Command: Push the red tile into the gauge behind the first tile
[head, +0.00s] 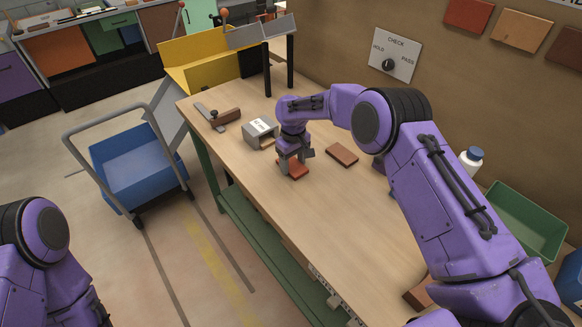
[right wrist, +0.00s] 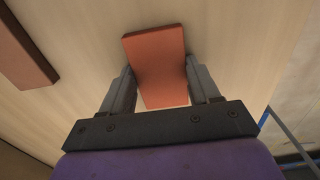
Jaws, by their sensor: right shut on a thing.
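The red tile (head: 293,169) lies flat on the workbench, and my right gripper (head: 291,160) points down over it. In the right wrist view the red tile (right wrist: 157,62) sits between the two fingers (right wrist: 160,88), and the gripper is shut on it. The gauge (head: 260,131) is a small grey box with a white label. It stands to the left of the red tile, a short gap away. I cannot make out a first tile inside it. My left arm shows at the lower left, but its gripper is out of view.
A brown tile (head: 342,154) lies to the right of the red tile. A metal tool with a brown piece (head: 226,117) lies beyond the gauge. A yellow bin (head: 205,66) stands at the bench's far end. A green crate (head: 520,222) is at the right.

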